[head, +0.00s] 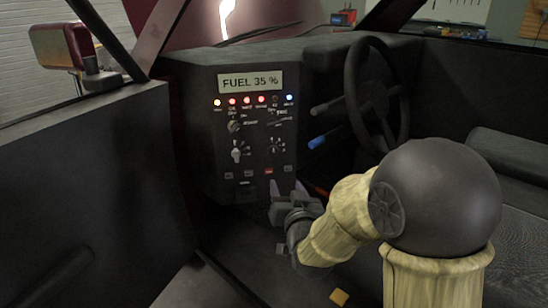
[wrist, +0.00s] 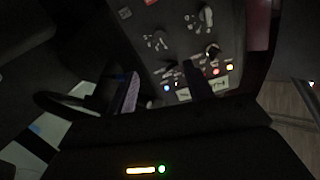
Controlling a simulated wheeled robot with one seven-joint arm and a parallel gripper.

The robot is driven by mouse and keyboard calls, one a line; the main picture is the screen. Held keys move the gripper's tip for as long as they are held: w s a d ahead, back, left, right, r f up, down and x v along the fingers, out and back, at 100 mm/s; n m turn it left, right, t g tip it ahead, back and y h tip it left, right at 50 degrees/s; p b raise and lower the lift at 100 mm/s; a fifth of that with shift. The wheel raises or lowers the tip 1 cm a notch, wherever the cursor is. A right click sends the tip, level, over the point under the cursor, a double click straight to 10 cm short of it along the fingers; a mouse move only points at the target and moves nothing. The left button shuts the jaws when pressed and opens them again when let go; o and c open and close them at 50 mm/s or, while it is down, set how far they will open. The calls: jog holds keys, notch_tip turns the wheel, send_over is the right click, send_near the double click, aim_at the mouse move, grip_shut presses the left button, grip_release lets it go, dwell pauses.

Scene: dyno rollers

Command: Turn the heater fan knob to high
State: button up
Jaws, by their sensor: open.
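The dark control panel (head: 203,160) carries several small knobs under a row of lights; their labels are too small to read, so I cannot tell which is the heater fan knob. A pale-pointered knob (head: 239,152) sits lower left, another knob (head: 275,146) lower right, and one (head: 234,126) upper left. The wrist view shows the panel inverted, with the lower left knob (wrist: 206,16), lower right knob (wrist: 157,41) and upper left knob (wrist: 211,51). My gripper (head: 285,189) is open and empty, low in front of the panel. Its two fingers show in the wrist view (wrist: 161,72).
The steering wheel (head: 377,95) and a blue-tipped stalk (head: 318,142) stand right of the panel. A door (head: 90,180) is at left, a seat (head: 510,155) at right.

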aim_at(274, 153)
jog(key=b+x, duration=0.3)
jog(key=x, duration=1.4)
jog(key=shift+w, duration=0.15)
jog(key=c, duration=1)
